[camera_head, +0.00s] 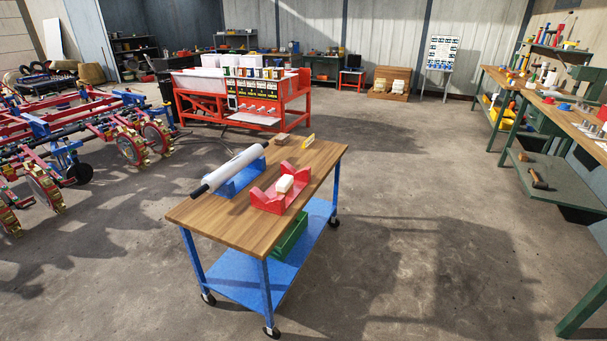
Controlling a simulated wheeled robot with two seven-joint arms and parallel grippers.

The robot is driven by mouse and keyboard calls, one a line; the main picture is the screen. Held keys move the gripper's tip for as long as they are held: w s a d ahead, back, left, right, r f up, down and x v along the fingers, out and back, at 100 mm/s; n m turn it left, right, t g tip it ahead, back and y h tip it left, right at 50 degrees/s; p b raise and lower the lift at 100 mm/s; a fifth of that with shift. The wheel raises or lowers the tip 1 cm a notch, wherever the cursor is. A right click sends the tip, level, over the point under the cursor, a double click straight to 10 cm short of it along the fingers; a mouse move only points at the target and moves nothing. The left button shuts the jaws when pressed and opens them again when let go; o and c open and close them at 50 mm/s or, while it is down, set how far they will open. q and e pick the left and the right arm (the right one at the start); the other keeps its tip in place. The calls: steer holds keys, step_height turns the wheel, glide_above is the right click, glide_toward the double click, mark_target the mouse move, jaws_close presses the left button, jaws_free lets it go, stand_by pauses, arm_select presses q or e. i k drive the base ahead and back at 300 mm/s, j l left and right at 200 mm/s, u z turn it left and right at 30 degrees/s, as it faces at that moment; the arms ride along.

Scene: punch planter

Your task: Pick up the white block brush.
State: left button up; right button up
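A small white block (285,183), which looks like the white block brush, rests on the red cradle (268,201) on the wooden top of a wheeled cart (215,222). The cradle's red end pieces rise on either side of it. Its bristles are too small to make out. Neither of my grippers is in view.
A white roller (236,168) with dark handles lies on a blue cradle (241,180) beside the red one. A small yellow item (308,142) stands at the cart's far edge. Floor (420,220) is clear around the cart. Green benches (560,185) line the right; red machinery (85,135) stands left.

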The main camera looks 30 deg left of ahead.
mark_target(285, 185)
steer(key=i+u, duration=0.15)
steer(key=i, duration=0.25)
steer(key=i+l+u, duration=0.15)
steer(key=i, duration=0.3)
steer(key=i+l+u, duration=0.1)
steer(key=i, duration=0.3)
